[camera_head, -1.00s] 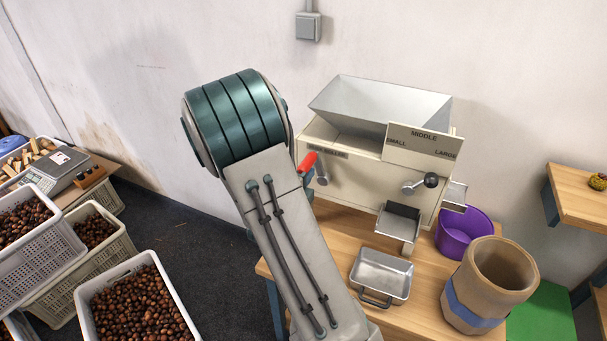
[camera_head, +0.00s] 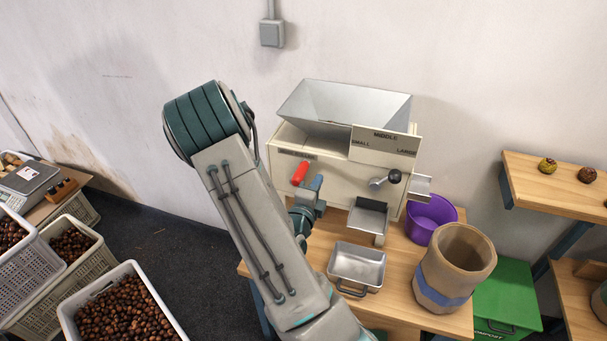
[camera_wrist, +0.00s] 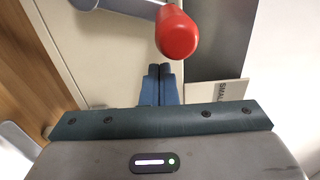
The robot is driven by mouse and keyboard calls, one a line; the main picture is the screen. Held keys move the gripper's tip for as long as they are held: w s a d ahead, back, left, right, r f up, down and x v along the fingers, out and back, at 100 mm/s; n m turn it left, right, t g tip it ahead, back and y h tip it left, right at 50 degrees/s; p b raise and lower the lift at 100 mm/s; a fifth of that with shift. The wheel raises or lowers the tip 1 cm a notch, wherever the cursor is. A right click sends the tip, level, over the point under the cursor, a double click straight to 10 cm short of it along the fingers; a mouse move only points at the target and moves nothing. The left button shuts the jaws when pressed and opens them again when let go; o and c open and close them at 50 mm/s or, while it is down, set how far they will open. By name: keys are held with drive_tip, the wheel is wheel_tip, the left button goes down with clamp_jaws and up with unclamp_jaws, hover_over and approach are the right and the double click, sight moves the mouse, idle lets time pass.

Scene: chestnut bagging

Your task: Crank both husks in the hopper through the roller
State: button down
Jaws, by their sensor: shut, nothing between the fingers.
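The beige roller machine (camera_head: 284,150) stands on a wooden bench against the wall. Its grey hopper (camera_head: 330,105) is on top; I see no husks in it from this angle. The red crank handle (camera_head: 300,174) is on the machine's front left, and it also shows in the wrist view (camera_wrist: 177,38). My gripper (camera_head: 316,184) is just right of the red handle in the head view. In the wrist view my gripper's blue fingers (camera_wrist: 160,72) are together and empty, with the handle just beyond their tips. I see no contact between them.
A black-knobbed lever (camera_head: 393,177) sits right of the crank, under the size sign (camera_head: 385,147). A metal tray (camera_head: 357,264), purple bucket (camera_head: 447,211) and brown barrel-like container (camera_head: 450,270) crowd the bench. Chestnut crates (camera_head: 68,322) stand left; a shelf (camera_head: 540,195) and green bin (camera_head: 510,290) are right.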

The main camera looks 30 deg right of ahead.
wheel_tip(320, 180, down, 12)
drive_tip(key=b, duration=0.6)
drive_tip(key=w+a+f, duration=0.4)
drive_tip(key=w+a, duration=0.2)
drive_tip(key=w, duration=0.1)
drive_tip(key=shift+w+a+y, duration=0.3)
drive_tip(key=shift+w, duration=0.1)
drive_tip(key=p+v, duration=0.2)
drive_tip(key=v, duration=1)
drive_tip(key=shift+w+a, duration=0.3)
drive_tip(key=shift+w, duration=0.1)
